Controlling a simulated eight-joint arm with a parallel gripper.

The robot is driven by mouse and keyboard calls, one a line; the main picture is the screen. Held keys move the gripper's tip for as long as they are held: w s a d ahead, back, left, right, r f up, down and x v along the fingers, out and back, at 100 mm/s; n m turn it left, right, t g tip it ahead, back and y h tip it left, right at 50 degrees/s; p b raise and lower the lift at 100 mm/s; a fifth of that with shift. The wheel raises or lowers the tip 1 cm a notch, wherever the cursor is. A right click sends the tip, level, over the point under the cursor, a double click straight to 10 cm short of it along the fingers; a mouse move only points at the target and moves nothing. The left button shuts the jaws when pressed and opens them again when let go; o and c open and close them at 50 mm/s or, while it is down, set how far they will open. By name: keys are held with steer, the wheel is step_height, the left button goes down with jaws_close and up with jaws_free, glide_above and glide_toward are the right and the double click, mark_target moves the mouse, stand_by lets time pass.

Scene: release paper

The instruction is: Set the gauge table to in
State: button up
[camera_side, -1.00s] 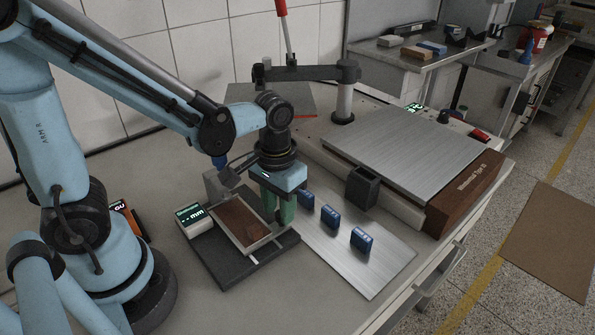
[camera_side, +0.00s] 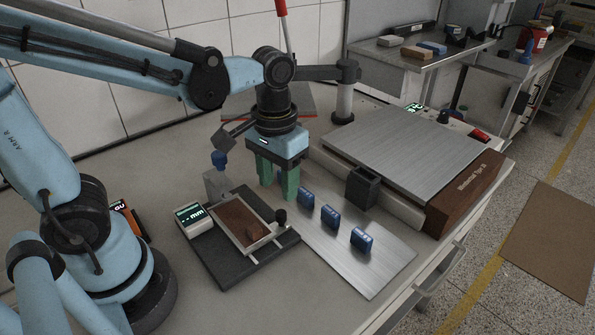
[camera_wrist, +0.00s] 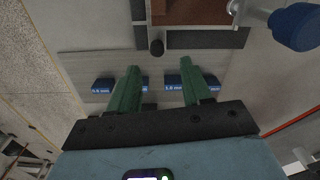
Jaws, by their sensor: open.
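The gauge table (camera_side: 225,275) is a dark base with a brown plate (camera_side: 240,223) in a light frame. Its small display box (camera_side: 191,215) reads "-- mm". A black knob (camera_side: 280,216) stands at its right corner; the knob also shows in the wrist view (camera_wrist: 156,47). My gripper (camera_side: 278,192) points down with green fingers apart and nothing visible between them. It is above and behind the knob in the side view. In the wrist view, the open fingers (camera_wrist: 160,66) lie on either side of the knob's line, apart from it.
Several blue blocks (camera_side: 330,217) stand on a metal plate (camera_side: 365,270) right of the gauge. A blue-topped post (camera_side: 219,160) stands behind it. A dark square cup (camera_side: 362,188) and a large steel-topped press (camera_side: 405,145) are to the right.

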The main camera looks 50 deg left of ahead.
steer(key=shift+r, duration=2.75)
steer(key=shift+a, duration=0.1)
steer(key=a+f+t, duration=0.1)
steer(key=t, duration=0.1)
steer(key=a+m+t, duration=0.1)
steer(key=a+t, duration=0.1)
steer(key=a+f+t, duration=0.1)
steer(key=t, duration=0.2)
steer(key=shift+w+a+f+m, duration=0.1)
steer(key=shift+a+f+m, duration=0.1)
steer(key=shift+f+m, duration=0.2)
